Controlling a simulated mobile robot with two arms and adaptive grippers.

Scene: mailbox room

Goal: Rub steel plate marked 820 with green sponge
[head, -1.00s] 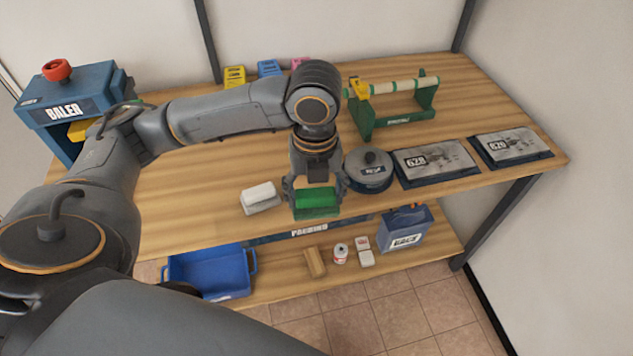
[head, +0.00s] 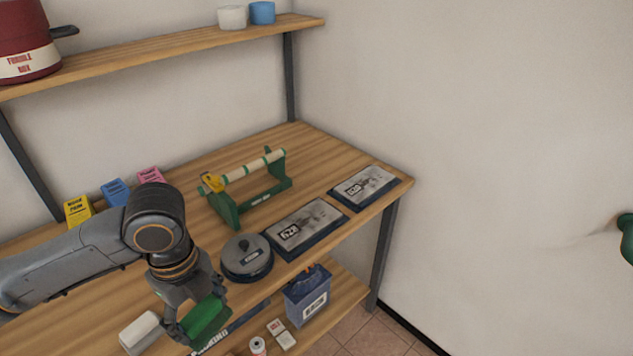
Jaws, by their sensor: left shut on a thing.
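The steel plate marked 820 (head: 366,186) lies on a dark base at the right end of the wooden table. A second steel plate, marked 628 (head: 318,222), lies to its left on a similar base. My left gripper (head: 203,322) is shut on the green sponge (head: 208,316) and holds it near the table's front edge, left of both plates and apart from them. My right gripper is out of view.
A round grey lidded tin (head: 246,257) stands between the sponge and the plates. A green roll stand (head: 245,190) is behind it. A white block (head: 141,331) lies left of the gripper. A shelf (head: 170,52) runs above the table's back.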

